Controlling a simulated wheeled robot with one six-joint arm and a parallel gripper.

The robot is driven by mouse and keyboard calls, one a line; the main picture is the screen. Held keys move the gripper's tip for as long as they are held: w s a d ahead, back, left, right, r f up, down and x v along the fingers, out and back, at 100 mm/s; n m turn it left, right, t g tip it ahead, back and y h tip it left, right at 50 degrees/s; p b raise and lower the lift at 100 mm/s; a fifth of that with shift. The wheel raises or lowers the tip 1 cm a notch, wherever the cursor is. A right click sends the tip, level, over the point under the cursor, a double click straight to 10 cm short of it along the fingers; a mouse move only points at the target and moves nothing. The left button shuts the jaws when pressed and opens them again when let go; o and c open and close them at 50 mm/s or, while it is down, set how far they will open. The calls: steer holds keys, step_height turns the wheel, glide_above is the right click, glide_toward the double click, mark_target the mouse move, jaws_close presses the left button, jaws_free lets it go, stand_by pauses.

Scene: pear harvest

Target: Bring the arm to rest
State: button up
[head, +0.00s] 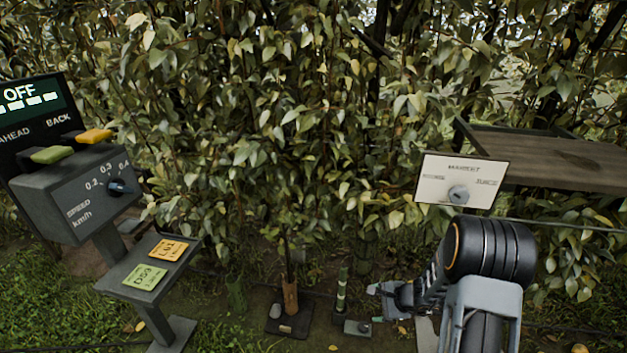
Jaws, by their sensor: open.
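My arm comes in at the lower right of the head view and folds over at a dark, ribbed joint. My gripper (377,303) is at the lower middle, pointing left, small and partly in shadow. Its two fingertips show apart, one above the other, with nothing visible between them. It is low, in front of the foliage and close to a short green-banded post (341,290) on its left. Whether it touches anything there I cannot tell.
A control box (75,190) with a dial and an OFF display (30,95) stands at left. Below it, a grey stand (130,268) carries an orange card (169,250) and a green card (145,277). A white dial panel (440,180) and wooden tray (560,150) are at right. Leafy trees fill the back.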

steer(key=s+a+r+n+g+p, duration=0.1)
steer(key=a+r+n+p, duration=0.15)
steer(key=r, duration=0.55)
steer(key=s+a+r+n+p, duration=0.1)
steer(key=s+r+n+p, duration=0.15)
steer(key=r, duration=0.55)
steer(key=s+r+n+h+p, duration=0.3)
steer(key=s+r+n+p, duration=0.2)
steer(key=r, duration=0.8)
steer(key=s+r+n+h+p, duration=0.3)
steer(key=s+r+n+p, duration=0.3)
steer(key=s+r, duration=0.3)
step_height(320, 180, up, 4)
steer(key=shift+s+d+r, duration=0.15)
steer(key=shift+d+r, duration=0.05)
steer(key=shift+d, duration=0.05)
